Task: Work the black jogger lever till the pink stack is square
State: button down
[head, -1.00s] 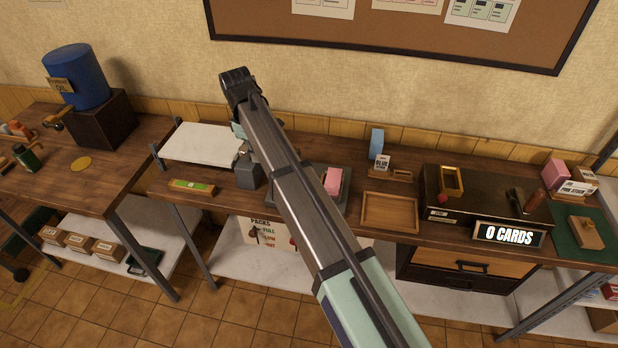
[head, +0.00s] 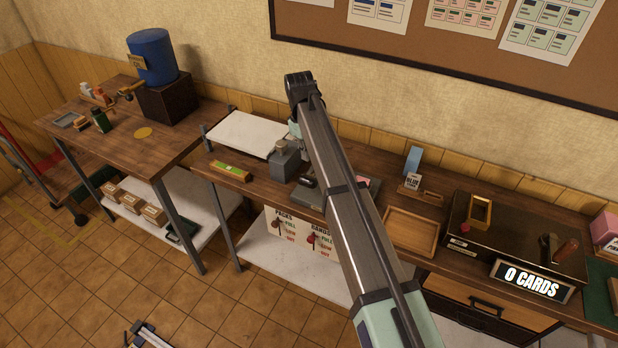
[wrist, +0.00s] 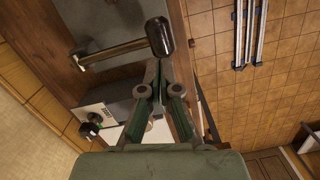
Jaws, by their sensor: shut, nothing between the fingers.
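The pink stack (head: 362,181) sits on the grey jogger (head: 307,197) on the bench, mostly hidden behind my arm in the head view. I cannot tell whether its edges are square. The jogger's black lever knob (head: 307,182) shows at its left end. In the wrist view the black knob (wrist: 159,37) is just beyond my gripper (wrist: 154,64), close to the fingertips; I cannot tell if they touch. My gripper is shut and empty. The jogger's grey bed (wrist: 110,28) is at the upper left there.
A grey box (head: 284,162) stands left of the jogger, with a white shelf (head: 247,133) behind it. A wooden tray (head: 411,231) and a dark box with a "0 CARDS" sign (head: 531,281) stand to the right. A green-topped level (head: 231,171) lies near the front edge.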

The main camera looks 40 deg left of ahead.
aim_at(308, 177)
jog(key=shift+f, duration=0.1)
jog(key=shift+d+f+b, duration=0.2)
jog(key=shift+f+b, duration=0.55)
jog(key=shift+f, duration=0.95)
jog(key=shift+d+f+b, duration=0.15)
jog(key=shift+f+b, duration=0.6)
jog(key=shift+f, duration=0.95)
jog(key=shift+f, duration=0.1)
jog(key=shift+f+b, duration=0.75)
jog(key=shift+f, duration=1.35)
jog(key=shift+a+r+p, duration=0.15)
jog(key=shift+a+r, duration=0.15)
jog(key=shift+a, duration=0.5)
jog(key=shift+a+r+p, duration=0.15)
jog(key=shift+a+r, duration=0.1)
jog(key=shift+a, duration=0.5)
